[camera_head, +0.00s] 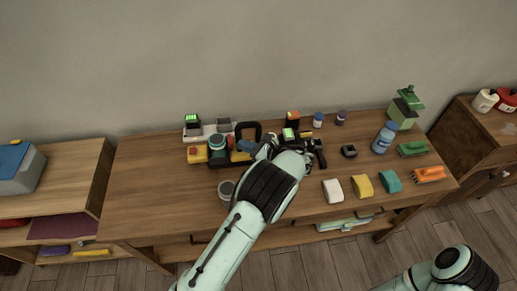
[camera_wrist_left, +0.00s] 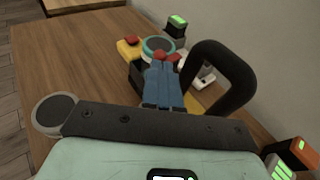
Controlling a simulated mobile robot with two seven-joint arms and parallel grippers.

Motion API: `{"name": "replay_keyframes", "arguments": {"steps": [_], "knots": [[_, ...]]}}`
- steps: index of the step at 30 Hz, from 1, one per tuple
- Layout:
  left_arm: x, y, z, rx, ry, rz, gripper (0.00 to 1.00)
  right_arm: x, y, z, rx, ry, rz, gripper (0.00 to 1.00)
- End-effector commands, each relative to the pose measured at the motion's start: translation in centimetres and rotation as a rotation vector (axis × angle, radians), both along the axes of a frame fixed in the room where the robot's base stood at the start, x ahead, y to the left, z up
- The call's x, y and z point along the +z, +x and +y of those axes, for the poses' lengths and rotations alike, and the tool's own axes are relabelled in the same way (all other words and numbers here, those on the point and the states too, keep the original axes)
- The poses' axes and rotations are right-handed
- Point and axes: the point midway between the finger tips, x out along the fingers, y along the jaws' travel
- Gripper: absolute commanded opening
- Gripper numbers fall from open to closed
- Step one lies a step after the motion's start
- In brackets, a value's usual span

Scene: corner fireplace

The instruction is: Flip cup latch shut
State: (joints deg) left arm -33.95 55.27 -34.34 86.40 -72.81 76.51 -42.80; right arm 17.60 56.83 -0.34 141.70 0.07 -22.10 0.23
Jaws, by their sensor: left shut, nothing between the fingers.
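A round grey-topped piece with a teal ring (camera_head: 217,142) sits on a yellow and black unit on the wooden table. It also shows in the left wrist view (camera_wrist_left: 158,44). A small red part (camera_wrist_left: 172,56) shows by the ring, right at my fingertips. I cannot tell for sure which part is the cup latch or how it stands. My left gripper (camera_head: 246,146) has blue fingers, shut and empty. In the left wrist view the fingers (camera_wrist_left: 164,70) point at the ring's near side; contact is unclear. My right gripper is out of view; only part of that arm shows at lower right.
A black loop handle (camera_wrist_left: 228,75) rises close to the right of my left fingers. A grey-topped round container (camera_head: 226,188) stands near my left forearm. White, yellow and teal blocks (camera_head: 362,186) and a blue bottle (camera_head: 384,138) stand at the right. The table's left part is clear.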

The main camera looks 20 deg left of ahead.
Motion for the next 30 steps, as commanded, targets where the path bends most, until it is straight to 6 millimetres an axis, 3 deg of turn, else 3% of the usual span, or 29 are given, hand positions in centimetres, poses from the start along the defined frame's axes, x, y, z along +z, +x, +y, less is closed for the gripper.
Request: {"name": "replay_keyframes", "arguments": {"steps": [7,20,30], "knots": [[-0.5,0.3,2.2,0.001,0.001,0.0,0.0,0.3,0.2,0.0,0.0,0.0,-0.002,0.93],[-0.6,0.3,2.3,-0.003,0.001,0.0,0.0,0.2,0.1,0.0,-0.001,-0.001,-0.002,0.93],[-0.7,-0.1,2.5,-0.062,0.0,0.0,0.0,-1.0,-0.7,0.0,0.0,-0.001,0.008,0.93]]}}
